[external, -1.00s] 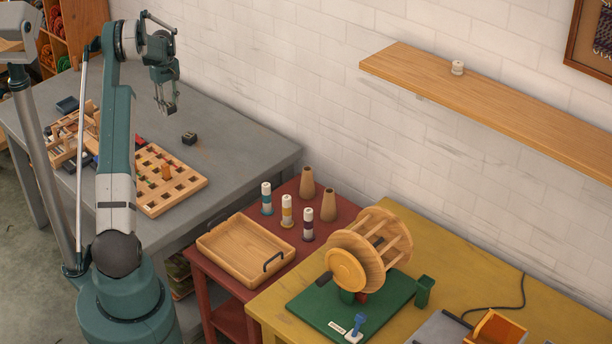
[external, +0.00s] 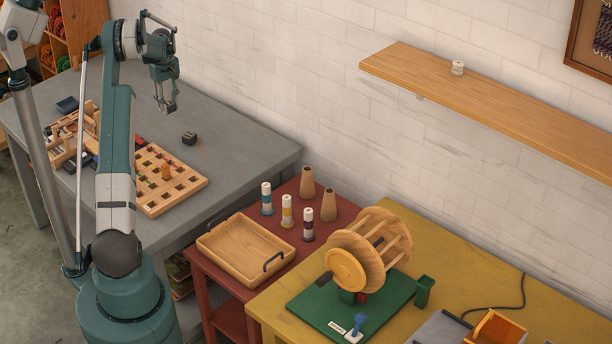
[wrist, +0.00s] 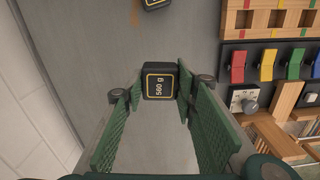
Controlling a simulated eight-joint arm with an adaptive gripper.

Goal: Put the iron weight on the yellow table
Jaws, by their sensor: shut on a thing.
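My gripper (external: 166,106) hangs above the grey table (external: 240,140). In the wrist view, its green ridged fingers (wrist: 160,95) are shut on a black iron weight (wrist: 160,82) with a yellow-framed "560 g" label. In the external view the held weight is too small to make out clearly. A second dark weight (external: 189,138) stands on the grey table, right of and below my gripper in the picture; a similar one shows at the top edge of the wrist view (wrist: 155,3). The yellow table (external: 450,250) is at the lower right, away from my gripper.
A red table (external: 205,262) with a wooden tray (external: 246,250), spools and cones stands between the grey and yellow tables.

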